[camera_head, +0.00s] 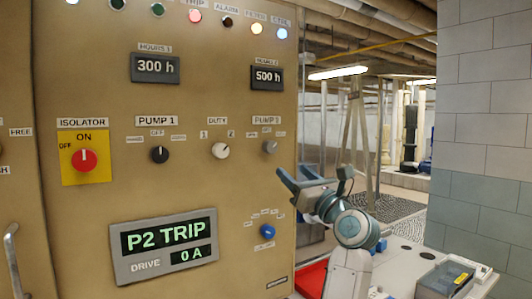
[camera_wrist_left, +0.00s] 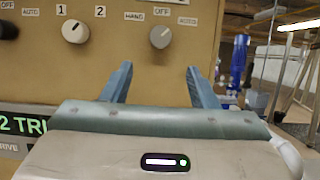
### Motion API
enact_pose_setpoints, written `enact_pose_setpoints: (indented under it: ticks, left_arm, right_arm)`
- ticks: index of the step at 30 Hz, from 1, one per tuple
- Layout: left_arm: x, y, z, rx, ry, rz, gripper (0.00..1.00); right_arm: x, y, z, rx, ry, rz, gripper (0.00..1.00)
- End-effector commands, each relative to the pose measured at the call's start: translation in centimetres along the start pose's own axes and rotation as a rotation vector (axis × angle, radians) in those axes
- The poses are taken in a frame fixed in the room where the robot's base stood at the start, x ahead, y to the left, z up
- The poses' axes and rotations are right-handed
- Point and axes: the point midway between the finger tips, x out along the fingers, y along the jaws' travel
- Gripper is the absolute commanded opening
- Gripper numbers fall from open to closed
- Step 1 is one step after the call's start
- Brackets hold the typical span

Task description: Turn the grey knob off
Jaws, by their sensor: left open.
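The grey knob (camera_head: 270,147) is on the tan panel under the PUMP 2 label, at the panel's right side. In the left wrist view the grey knob (camera_wrist_left: 161,37) sits above and between my fingertips, with HAND to its left, OFF above and AUTO to its right. Its pointer seems to lean up and right, but the exact setting is hard to tell. My left gripper (camera_head: 291,176) is open and empty, below and right of the knob and apart from it. It also shows in the left wrist view (camera_wrist_left: 159,76). My right gripper is out of view.
A white DUTY knob (camera_head: 220,150) and a black PUMP 1 knob (camera_head: 160,154) are to the left. A blue knob (camera_head: 267,231) is below. A red ISOLATOR switch (camera_head: 84,160) and a P2 TRIP display (camera_head: 162,247) are further left. A clear-lidded box (camera_head: 445,279) lies at lower right.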

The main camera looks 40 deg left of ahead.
Motion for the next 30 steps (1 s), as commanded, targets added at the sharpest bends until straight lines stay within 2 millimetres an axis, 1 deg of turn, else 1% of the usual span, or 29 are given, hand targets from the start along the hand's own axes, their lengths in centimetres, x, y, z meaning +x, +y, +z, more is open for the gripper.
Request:
enact_pose_setpoints:
  ticks: [5, 9, 12, 15, 18, 21, 23, 30]
  left_arm:
    - [2.7, 0.1, 0.5, 0.001, -0.003, 0.003, 0.54]
    - [5.6, 0.1, 0.6, 0.004, -0.004, 0.004, 0.54]
    - [7.4, 0.1, 0.5, 0.004, -0.004, 0.003, 0.54]
    - [8.8, 0.1, 0.4, 0.003, -0.003, 0.002, 0.54]
    - [9.8, 0.1, 0.3, 0.002, -0.002, 0.001, 0.54]
    - [10.3, 0.1, 0.2, 0.001, -0.002, 0.000, 0.54]
    - [10.4, 0.1, 0.1, 0.000, -0.001, 0.000, 0.54]
    - [10.4, 0.0, 0.1, 0.000, -0.001, 0.000, 0.54]
  right_arm:
    - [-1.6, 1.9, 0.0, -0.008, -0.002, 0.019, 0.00]
    - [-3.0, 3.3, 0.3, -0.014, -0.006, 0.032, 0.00]
    - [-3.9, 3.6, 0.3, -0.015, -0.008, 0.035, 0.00]
    - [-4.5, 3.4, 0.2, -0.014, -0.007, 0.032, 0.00]
    - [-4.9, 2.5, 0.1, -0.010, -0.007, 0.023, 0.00]
    - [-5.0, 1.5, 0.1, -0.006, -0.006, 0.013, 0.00]
    - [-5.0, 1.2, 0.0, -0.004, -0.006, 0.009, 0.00]
    - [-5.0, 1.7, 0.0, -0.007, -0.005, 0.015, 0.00]
